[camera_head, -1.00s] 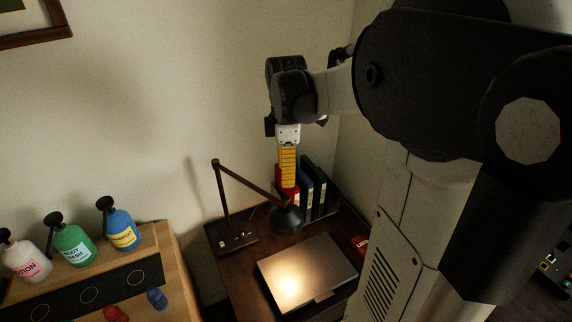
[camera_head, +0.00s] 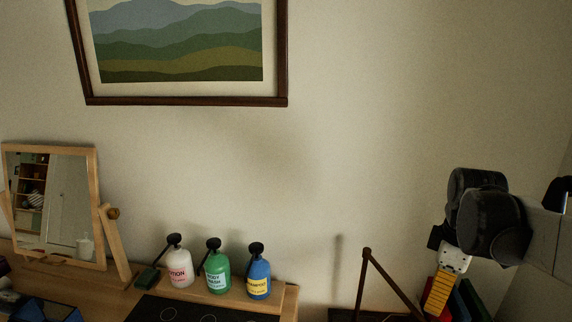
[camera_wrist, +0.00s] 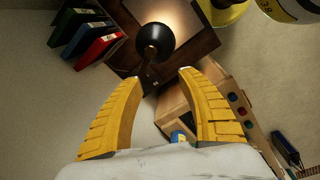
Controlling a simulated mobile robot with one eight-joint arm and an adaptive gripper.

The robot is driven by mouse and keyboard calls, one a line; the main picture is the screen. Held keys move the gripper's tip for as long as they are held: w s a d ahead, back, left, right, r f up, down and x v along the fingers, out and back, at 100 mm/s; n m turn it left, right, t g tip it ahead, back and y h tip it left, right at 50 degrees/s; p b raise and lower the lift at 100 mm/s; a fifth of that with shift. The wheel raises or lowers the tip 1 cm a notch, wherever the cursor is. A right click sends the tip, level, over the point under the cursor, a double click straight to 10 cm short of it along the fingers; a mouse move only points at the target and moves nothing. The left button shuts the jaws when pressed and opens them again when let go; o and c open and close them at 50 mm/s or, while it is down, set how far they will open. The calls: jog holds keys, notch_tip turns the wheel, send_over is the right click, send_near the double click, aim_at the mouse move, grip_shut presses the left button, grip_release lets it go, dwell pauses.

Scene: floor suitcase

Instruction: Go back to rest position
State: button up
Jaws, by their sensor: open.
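My gripper (camera_wrist: 160,78) is open and empty in the wrist view, its two yellow fingers spread apart. In the head view my gripper (camera_head: 439,294) hangs at the lower right, pointing down, beside the arm of a desk lamp (camera_head: 384,277). The lamp's dark round head (camera_wrist: 153,42) shows beyond the fingertips in the wrist view. No object is between the fingers.
Red, green and blue binders (camera_wrist: 84,36) stand by the desk. A white bottle (camera_head: 179,268), a green bottle (camera_head: 216,277) and a blue bottle (camera_head: 259,279) stand on a wooden shelf. A mirror (camera_head: 58,205) stands left; a framed picture (camera_head: 180,40) hangs above.

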jog(key=s+a+f+m+t+b, duration=0.3)
jog(key=a+f+m+b, duration=0.1)
jog(key=a+f+b, duration=0.2)
jog(key=s+a+f+m+t+b, duration=0.3)
jog(key=s+a+f+m+b, duration=0.1)
jog(key=a+f, duration=0.4)
jog(key=shift+s+a+f+m+b, duration=0.2)
jog(key=shift+a+f+m+b, duration=0.2)
jog(key=shift+a+m+b, duration=0.6)
jog(key=shift+a, duration=0.1)
